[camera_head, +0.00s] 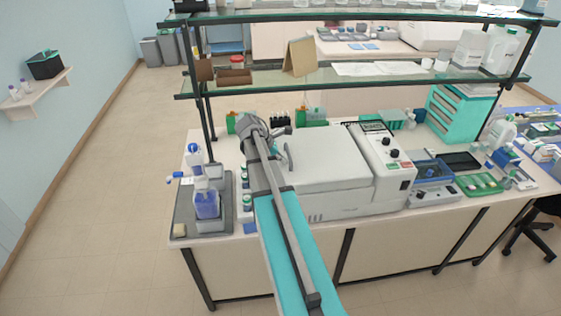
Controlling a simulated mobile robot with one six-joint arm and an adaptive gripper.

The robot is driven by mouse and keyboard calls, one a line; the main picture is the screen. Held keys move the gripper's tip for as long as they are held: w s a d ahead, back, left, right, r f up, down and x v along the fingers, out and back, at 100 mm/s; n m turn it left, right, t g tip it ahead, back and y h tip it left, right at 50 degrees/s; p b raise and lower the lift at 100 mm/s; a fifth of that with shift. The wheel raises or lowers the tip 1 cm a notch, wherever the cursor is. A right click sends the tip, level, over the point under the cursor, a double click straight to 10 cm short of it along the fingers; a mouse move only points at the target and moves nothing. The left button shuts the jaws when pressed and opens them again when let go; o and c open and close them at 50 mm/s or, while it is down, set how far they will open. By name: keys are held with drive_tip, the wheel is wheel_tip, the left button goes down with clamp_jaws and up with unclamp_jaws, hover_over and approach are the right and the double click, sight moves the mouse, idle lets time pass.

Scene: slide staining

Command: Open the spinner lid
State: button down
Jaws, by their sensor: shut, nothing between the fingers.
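The spinner (345,205) is a white box-shaped machine on the bench, right of my arm, with a control panel with dark knobs on its right part. Its pale lid (330,155) lies flat and looks closed. A grey curved handle (289,156) stands at the lid's left edge. My arm reaches up from the bottom of the view, covering part of the spinner's left side. My gripper (284,131) is by the lid's back left corner, near the handle. It is shut and empty; whether it touches the lid or handle cannot be told.
A glass shelf (350,78) on dark posts spans above the back of the bench. A grey tray (185,222) with bottles stands left of my arm. Blue devices and a green rack (478,184) are at right. The left floor is clear.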

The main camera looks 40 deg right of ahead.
drive_tip(key=shift+d+r+p, duration=0.15)
drive_tip(key=shift+r+p, duration=0.5)
drive_tip(key=shift+r, duration=0.1)
drive_tip(key=shift+r+p, duration=0.3)
drive_tip(key=shift+p, duration=0.05)
drive_tip(key=shift+d+r+p, duration=0.15)
drive_tip(key=shift+r+p, duration=0.5)
drive_tip(key=s+d+r+p, duration=0.1)
drive_tip(key=d+r+p, duration=0.1)
drive_tip(key=r+p, duration=0.4)
drive_tip(key=s+d+r+p, duration=0.2)
drive_tip(key=d+r+p, duration=0.1)
drive_tip(key=r+p, duration=0.3)
drive_tip(key=shift+r, duration=0.25)
drive_tip(key=shift+s, duration=0.1)
